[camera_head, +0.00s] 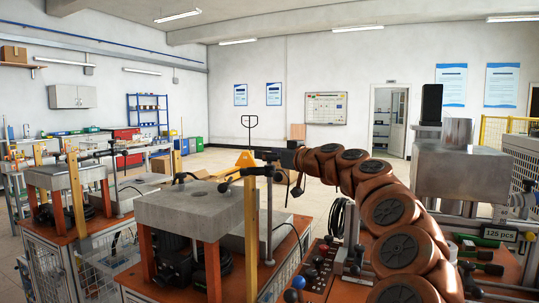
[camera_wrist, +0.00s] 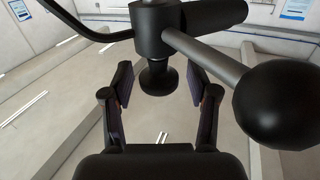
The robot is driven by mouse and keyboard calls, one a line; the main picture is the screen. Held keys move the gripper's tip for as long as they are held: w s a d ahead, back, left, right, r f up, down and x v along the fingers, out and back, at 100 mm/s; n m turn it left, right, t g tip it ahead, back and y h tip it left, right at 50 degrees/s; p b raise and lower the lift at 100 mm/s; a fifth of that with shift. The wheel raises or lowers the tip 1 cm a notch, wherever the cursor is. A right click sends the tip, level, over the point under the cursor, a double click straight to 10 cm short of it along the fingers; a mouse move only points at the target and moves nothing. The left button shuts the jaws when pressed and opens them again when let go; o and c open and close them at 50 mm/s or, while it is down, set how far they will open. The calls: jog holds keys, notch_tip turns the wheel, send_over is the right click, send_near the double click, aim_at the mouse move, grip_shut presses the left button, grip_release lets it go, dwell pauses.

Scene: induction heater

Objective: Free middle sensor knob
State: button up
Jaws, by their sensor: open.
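A black flared knob (camera_wrist: 158,78) hangs below a dark clamp body (camera_wrist: 155,30) in the wrist view. My gripper (camera_wrist: 160,84) is open, with one finger on each side of the knob. Gaps show between both fingers and the knob, so they look apart from it. A grey rod with a large black ball (camera_wrist: 285,105) slants from the clamp to the right, above the right finger. In the head view my gripper (camera_head: 280,157) is small and dark beside the sensor bracket (camera_head: 248,172) on the middle station; its fingers and the knob are unclear there.
A yellow post (camera_head: 251,235) stands in front of the middle station's grey block (camera_head: 190,207). A similar station (camera_head: 62,176) stands to the left. A control panel with several knobs (camera_head: 318,268) lies below my arm. A metal box (camera_head: 460,172) is at right.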

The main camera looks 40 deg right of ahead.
jog(key=c, duration=1.1)
